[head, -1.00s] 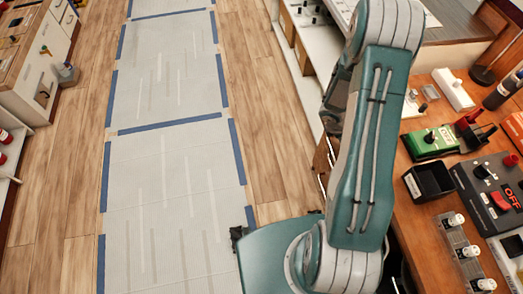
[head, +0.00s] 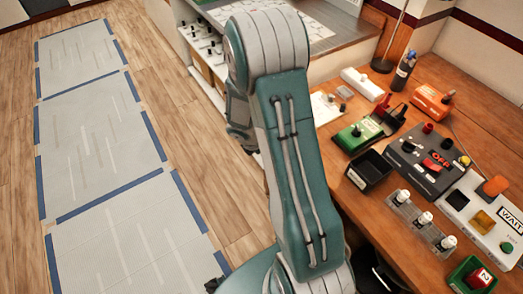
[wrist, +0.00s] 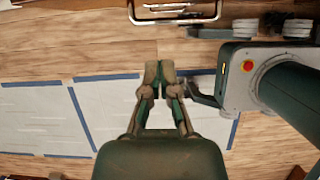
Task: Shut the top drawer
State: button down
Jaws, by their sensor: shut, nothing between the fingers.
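My gripper (wrist: 160,72) shows in the wrist view with its fingertips together and nothing between them. A metal bar handle (wrist: 175,21) on a wooden surface shows at the top edge of that view, ahead of the fingertips and apart from them. I cannot tell whether it belongs to the top drawer or how far that drawer stands out. In the head view my raised arm covers part of the bench's near side, and neither the drawer nor my gripper can be made out there.
A wooden bench (head: 335,185) at right carries a black tray (head: 369,171), a green device (head: 360,134), a dark control box (head: 428,160) and several white-topped parts. Taped grey floor sheets (head: 105,140) lie at left, with clear wooden floor around them.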

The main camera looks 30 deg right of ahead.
jog(key=s+a+f+h, duration=0.1)
jog(key=a+f+h, duration=0.75)
jog(key=h, duration=0.55)
jog(key=d, duration=1.4)
jog(key=shift+d+f, duration=0.25)
jog(key=shift+f, duration=0.1)
jog(key=shift+s, duration=0.15)
jog(key=d, duration=0.4)
jog(key=shift+d, duration=0.35)
jog(key=shift+d+r, duration=0.1)
